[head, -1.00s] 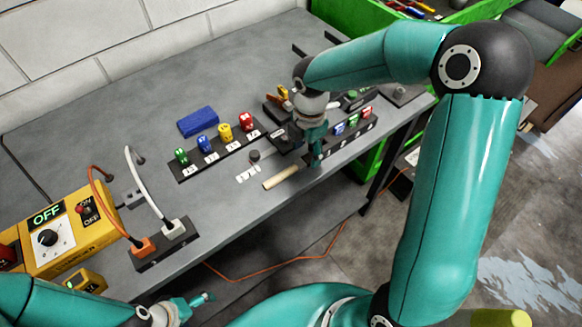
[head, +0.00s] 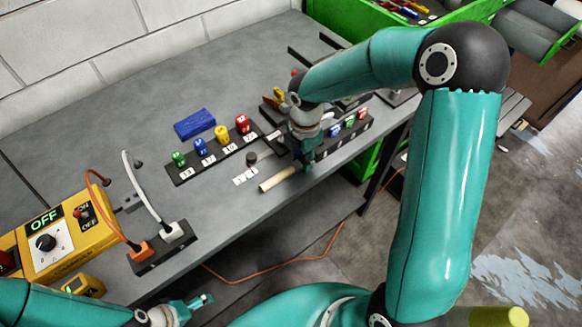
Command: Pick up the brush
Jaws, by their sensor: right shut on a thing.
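The brush (head: 277,180) shows as a pale wooden handle at the front edge of the grey workbench. Its far end runs in under my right gripper and is hidden there. My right gripper (head: 304,163) points down at the bench front and is shut on the brush near that far end. My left gripper (head: 203,300) is low in the picture, in front of the bench and away from the brush. Its fingers are too small to tell whether they are open.
A black rack (head: 212,158) with coloured numbered pieces stands left of the brush, and a second rack (head: 343,140) stands to the right. A blue block (head: 195,123) lies behind. A yellow control box (head: 48,243) reading OFF stands at the left. Open floor lies in front.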

